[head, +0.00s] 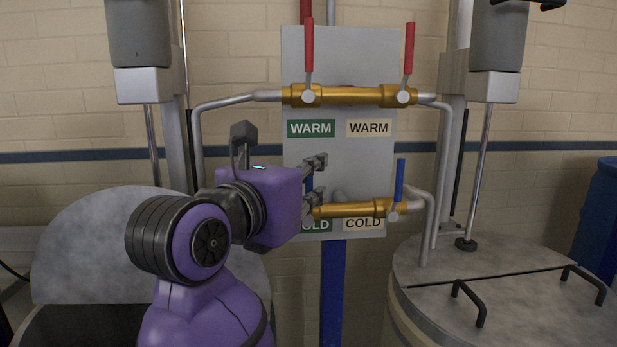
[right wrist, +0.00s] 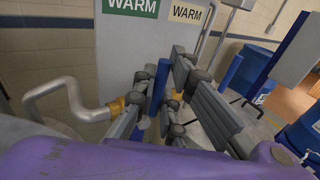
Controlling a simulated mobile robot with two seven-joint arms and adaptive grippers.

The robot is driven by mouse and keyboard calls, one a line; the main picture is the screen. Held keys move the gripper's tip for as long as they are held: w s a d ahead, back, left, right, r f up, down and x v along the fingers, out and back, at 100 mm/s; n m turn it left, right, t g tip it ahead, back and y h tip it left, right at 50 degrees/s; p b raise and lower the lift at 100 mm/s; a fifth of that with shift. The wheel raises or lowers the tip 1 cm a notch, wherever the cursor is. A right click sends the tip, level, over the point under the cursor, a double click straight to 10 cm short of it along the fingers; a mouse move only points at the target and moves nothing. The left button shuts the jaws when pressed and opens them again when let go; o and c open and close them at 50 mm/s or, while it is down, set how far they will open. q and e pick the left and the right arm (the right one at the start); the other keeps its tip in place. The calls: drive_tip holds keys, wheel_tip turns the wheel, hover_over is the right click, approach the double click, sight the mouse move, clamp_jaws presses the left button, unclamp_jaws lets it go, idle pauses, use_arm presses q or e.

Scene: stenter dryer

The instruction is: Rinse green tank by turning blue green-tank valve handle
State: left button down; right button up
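The blue green-tank valve handle (head: 309,183) stands upright on the left end of the lower brass pipe (head: 345,209), above the green COLD label (head: 322,225). My right gripper (head: 316,179) is in front of it and hides much of it. In the right wrist view this blue handle (right wrist: 158,88) shows between the spread fingers of the right gripper (right wrist: 165,100). The gripper looks open around it; I cannot tell whether a finger touches it. My left gripper is not in view.
A second blue handle (head: 399,180) stands upright at the lower pipe's right end. Two red handles (head: 309,46) (head: 409,48) stand on the upper brass pipe (head: 355,96). A closed metal tank lid (head: 500,270) is at right, a raised round lid (head: 90,245) at left.

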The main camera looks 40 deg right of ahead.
drive_tip(key=o, duration=0.4)
drive_tip(key=shift+s+a, duration=0.1)
drive_tip(key=shift+a, duration=0.05)
drive_tip(key=v, duration=1.1)
drive_tip(key=shift+s+a+r, duration=0.1)
drive_tip(key=shift+s+a, duration=0.05)
drive_tip(key=shift+a, duration=0.2)
